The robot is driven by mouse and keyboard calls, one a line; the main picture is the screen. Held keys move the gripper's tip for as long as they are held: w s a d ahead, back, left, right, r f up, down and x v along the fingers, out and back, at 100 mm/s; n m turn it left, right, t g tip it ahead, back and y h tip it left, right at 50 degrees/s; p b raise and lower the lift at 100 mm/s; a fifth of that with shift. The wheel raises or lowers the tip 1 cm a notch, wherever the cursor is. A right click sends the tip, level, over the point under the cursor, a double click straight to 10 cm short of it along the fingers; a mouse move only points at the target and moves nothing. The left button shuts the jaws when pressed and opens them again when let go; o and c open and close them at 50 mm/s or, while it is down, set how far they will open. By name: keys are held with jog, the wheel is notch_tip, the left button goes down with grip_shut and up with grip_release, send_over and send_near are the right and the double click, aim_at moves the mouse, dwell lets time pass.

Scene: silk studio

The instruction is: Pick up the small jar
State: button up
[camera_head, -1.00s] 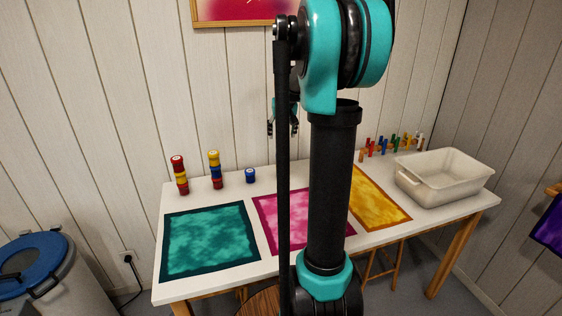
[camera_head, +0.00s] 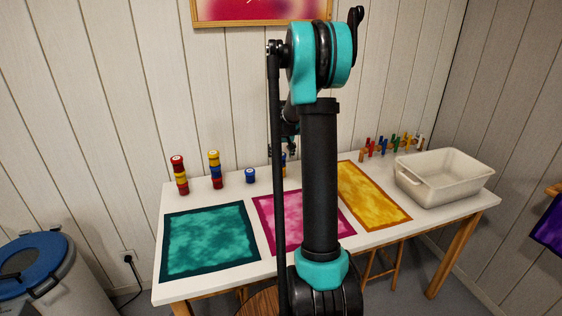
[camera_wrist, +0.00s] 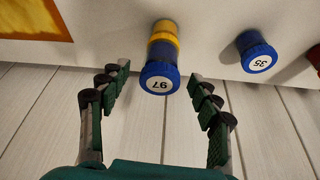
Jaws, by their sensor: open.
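In the wrist view, a jar with a blue lid marked 97 (camera_wrist: 160,78) stands between my gripper's fingertips, with yellow and blue parts below it. My gripper (camera_wrist: 160,74) is open with a finger on either side, and I see no contact. In the head view, a piece of this jar or stack (camera_head: 284,170) shows behind my arm, which hides most of it. A single short blue jar (camera_head: 250,176) stands to its left on the table. It also shows in the wrist view, with a lid marked 35 (camera_wrist: 257,56). Which one is the small jar is not marked.
Two stacks of coloured jars (camera_head: 180,176) (camera_head: 215,170) stand at the table's back left. Teal, pink and yellow silks (camera_head: 210,240) (camera_head: 300,220) (camera_head: 372,195) lie on the white table. A pale basin (camera_head: 445,180) and small coloured pegs (camera_head: 390,146) are at the right. The wall is close behind.

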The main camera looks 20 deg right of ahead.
jog(key=shift+x, duration=1)
jog(key=c, duration=1.3)
jog(key=shift+r, duration=0.1)
